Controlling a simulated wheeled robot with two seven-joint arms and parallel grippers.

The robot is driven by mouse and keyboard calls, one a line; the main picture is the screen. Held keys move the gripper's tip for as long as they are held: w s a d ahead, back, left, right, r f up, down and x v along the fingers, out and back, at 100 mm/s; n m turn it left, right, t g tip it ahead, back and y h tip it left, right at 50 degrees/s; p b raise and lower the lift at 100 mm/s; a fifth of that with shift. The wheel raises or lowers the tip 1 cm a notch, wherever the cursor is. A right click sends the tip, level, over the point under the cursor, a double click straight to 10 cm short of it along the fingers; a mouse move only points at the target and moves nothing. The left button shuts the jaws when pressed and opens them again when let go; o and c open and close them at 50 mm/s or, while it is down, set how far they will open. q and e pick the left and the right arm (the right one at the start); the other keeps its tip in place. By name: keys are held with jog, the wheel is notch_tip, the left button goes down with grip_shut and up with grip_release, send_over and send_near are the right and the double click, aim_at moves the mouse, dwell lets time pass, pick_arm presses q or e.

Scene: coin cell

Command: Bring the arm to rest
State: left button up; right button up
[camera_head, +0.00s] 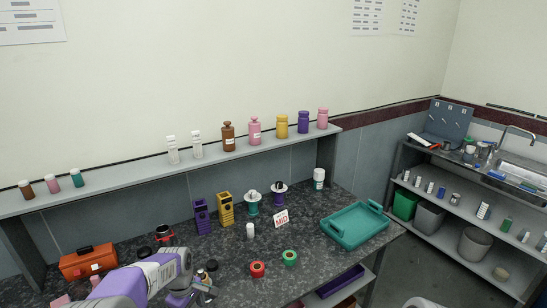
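My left arm comes in from the bottom left, white and purple. Its gripper (203,290) is low over the dark speckled worktop (320,235), near the front left. Small dark and pale items are close around the fingers, and I cannot tell whether the fingers are open or hold anything. My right gripper is not in view.
A red toolbox (88,262) stands left of the arm. Red tape (257,269) and green tape (290,257) lie to the right. A teal tray (354,232), a MID sign (281,219) and purple and yellow holders (226,208) stand behind. A bottle shelf (100,188) runs above.

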pick_arm(q)
jog(key=s+d+f+m+h+b, duration=0.1)
jog(key=s+d+f+m+b, duration=0.3)
jog(key=f, duration=0.7)
jog(key=s+d+f+m+h, duration=0.15)
jog(key=s+f, duration=0.35)
jog(key=f, duration=0.6)
jog(key=s+d+f+m+b, duration=0.2)
jog(key=s+d+f, duration=0.2)
jog(key=s, duration=0.3)
jog(key=s+d+f+m+h+b, duration=0.1)
jog(key=s+d+f+m+b, duration=0.1)
jog(key=s, duration=0.5)
notch_tip(320, 180, down, 4)
jog(key=shift+s+d+r+m+t, duration=0.3)
jog(key=shift+d+m, duration=0.35)
jog(key=shift+d, duration=0.3)
